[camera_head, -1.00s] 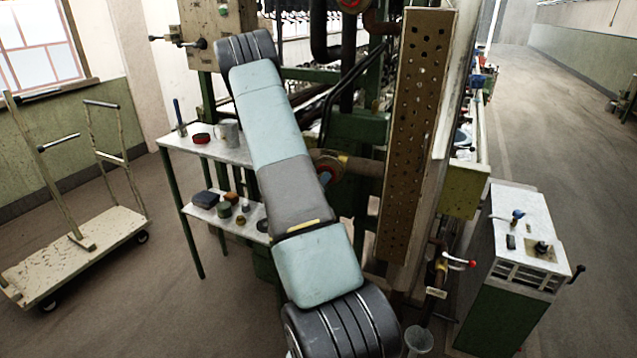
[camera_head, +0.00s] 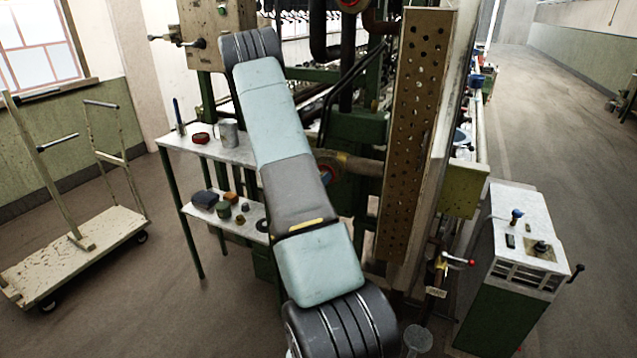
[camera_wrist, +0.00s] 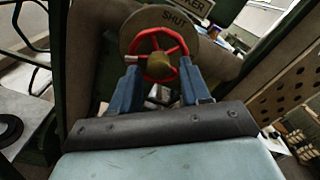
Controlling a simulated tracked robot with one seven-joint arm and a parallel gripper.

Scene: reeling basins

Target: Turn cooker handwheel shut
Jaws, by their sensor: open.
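The cooker handwheel (camera_wrist: 174,42) is a small red spoked wheel with a brass hub, in front of a round plate (camera_wrist: 138,22) marked "SHUT" in the wrist view. My gripper (camera_wrist: 159,74) has two blue fingers, open, one on each side of the wheel's lower part. I cannot tell whether the fingers touch the rim.
A perforated panel (camera_head: 416,130) stands close to the right of the wheel. A two-level shelf (camera_head: 172,141) with a mug (camera_head: 228,132) and small items is left of my arm. A trolley (camera_head: 75,258) is at far left, a control cabinet (camera_head: 505,318) at right.

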